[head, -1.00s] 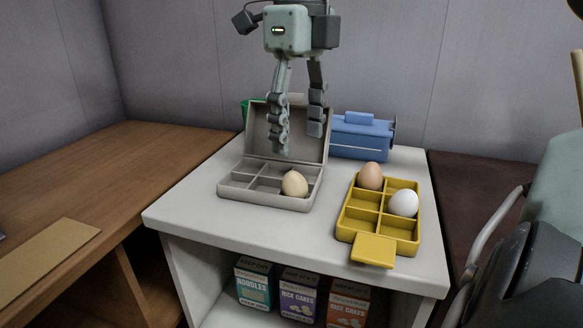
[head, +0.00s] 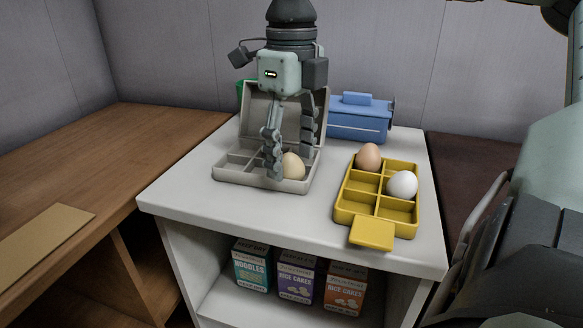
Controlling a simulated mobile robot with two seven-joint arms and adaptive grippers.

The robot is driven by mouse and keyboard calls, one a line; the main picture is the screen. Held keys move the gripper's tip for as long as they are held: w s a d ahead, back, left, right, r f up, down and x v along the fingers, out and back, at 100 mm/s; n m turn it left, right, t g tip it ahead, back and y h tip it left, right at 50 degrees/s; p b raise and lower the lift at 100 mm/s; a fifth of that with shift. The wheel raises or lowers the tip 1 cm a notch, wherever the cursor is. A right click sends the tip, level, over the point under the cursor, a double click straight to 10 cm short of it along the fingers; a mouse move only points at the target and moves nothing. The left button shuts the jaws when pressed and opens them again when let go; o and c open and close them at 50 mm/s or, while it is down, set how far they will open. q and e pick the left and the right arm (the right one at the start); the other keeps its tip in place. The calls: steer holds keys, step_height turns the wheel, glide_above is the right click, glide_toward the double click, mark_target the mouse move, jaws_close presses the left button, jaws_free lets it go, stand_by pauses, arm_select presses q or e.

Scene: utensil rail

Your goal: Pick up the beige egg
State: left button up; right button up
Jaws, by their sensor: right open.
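The beige egg (head: 292,167) sits in the front right compartment of a grey open-lidded egg box (head: 240,184) on the white counter. My right gripper (head: 290,166) points down over that box and is open. One finger is at the egg's left side, partly in front of it. The other finger is behind and to the right of the egg. I cannot tell whether either finger touches it. My left gripper is not in view.
A yellow egg tray (head: 371,234) on the right holds a brown egg (head: 368,157) and a white egg (head: 402,185). A blue box (head: 358,123) stands behind. Food cartons (head: 297,277) sit on the shelf below.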

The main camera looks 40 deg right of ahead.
steer(key=shift+c, duration=0.2)
steer(key=c, duration=0.7)
